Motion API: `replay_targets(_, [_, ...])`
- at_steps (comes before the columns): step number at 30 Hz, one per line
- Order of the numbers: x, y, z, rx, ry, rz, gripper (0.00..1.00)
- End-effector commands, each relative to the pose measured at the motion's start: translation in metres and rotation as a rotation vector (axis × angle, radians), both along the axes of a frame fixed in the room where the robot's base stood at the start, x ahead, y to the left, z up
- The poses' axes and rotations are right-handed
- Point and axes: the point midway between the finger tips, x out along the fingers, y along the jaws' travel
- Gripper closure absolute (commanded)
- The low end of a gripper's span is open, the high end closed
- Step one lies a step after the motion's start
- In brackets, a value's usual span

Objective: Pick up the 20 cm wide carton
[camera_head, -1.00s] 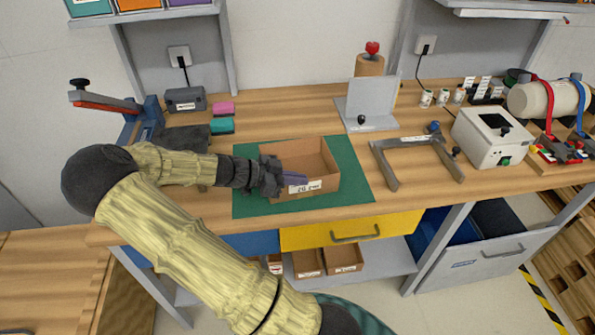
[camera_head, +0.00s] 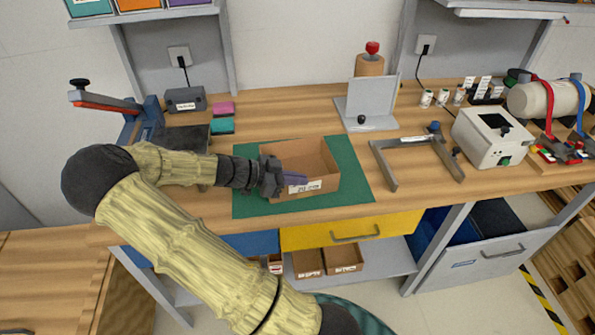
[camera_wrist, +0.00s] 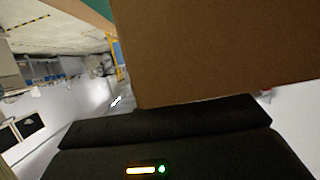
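The open brown carton (camera_head: 318,161) sits on the green mat on the workbench, with a white label on its front wall that seems to read 20 cm. My gripper (camera_head: 291,180) is at the carton's front left corner, a purplish finger lying along the front wall near the label. In the wrist view the carton's brown wall (camera_wrist: 215,50) fills the upper right, right up against the dark gripper body. The fingertips are hidden there, so I cannot tell whether they are closed on the wall.
The green mat (camera_head: 355,190) has bare room right of the carton. A grey U-shaped frame (camera_head: 388,172) and a white device (camera_head: 492,137) stand to the right. A grey stand (camera_head: 371,100) is behind. Smaller cartons (camera_head: 343,258) lie on the shelf below the yellow drawer (camera_head: 350,230).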

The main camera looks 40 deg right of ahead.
Motion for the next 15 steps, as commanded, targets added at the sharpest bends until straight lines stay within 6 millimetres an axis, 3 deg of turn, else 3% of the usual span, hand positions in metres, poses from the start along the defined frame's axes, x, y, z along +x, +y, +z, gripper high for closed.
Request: replay_targets(15, [0.0005, 0.0001, 0.0043, -0.001, -0.002, 0.0, 1.0])
